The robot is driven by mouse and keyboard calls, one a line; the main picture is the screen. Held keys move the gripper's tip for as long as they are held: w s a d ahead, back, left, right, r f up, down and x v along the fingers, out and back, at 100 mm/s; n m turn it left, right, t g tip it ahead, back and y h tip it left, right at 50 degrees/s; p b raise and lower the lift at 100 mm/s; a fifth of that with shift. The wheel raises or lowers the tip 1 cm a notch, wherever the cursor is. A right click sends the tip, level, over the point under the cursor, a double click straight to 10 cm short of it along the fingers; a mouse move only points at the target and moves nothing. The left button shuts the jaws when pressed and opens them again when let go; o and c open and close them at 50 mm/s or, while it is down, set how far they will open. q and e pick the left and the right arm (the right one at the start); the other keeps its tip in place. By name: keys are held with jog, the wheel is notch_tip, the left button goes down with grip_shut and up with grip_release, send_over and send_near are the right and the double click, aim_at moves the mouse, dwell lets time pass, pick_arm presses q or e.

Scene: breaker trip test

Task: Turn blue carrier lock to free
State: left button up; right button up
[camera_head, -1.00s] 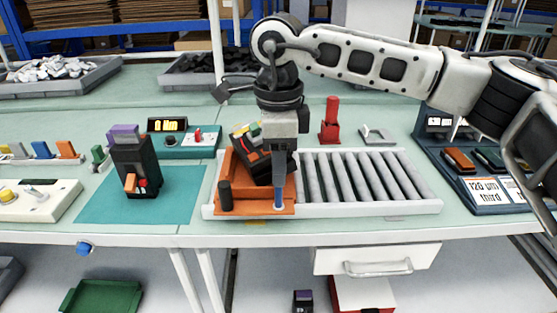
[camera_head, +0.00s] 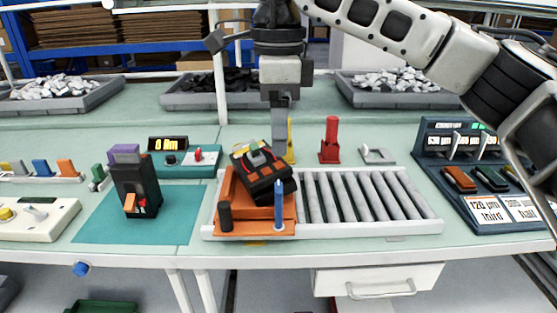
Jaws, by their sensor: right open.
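The blue carrier lock (camera_head: 278,206) is a slim blue lever standing upright at the front right of the orange carrier (camera_head: 252,212). The carrier sits at the left end of the roller track and bears a tilted black and orange breaker (camera_head: 263,172). My right gripper (camera_head: 279,142) is above and behind the lock, apart from it, with its fingers pointing down. It is open and empty, seen nearly edge-on. My left gripper is not in view.
A dark post (camera_head: 225,215) stands at the carrier's front left. Rollers (camera_head: 365,196) lie to the right. A red post (camera_head: 331,140) and a yellow post (camera_head: 290,141) stand behind. A black breaker (camera_head: 136,187) stands on the teal mat (camera_head: 95,223).

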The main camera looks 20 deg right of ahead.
notch_tip(320, 180, up, 6)
jog(key=shift+f, duration=0.1)
dwell(0.5)
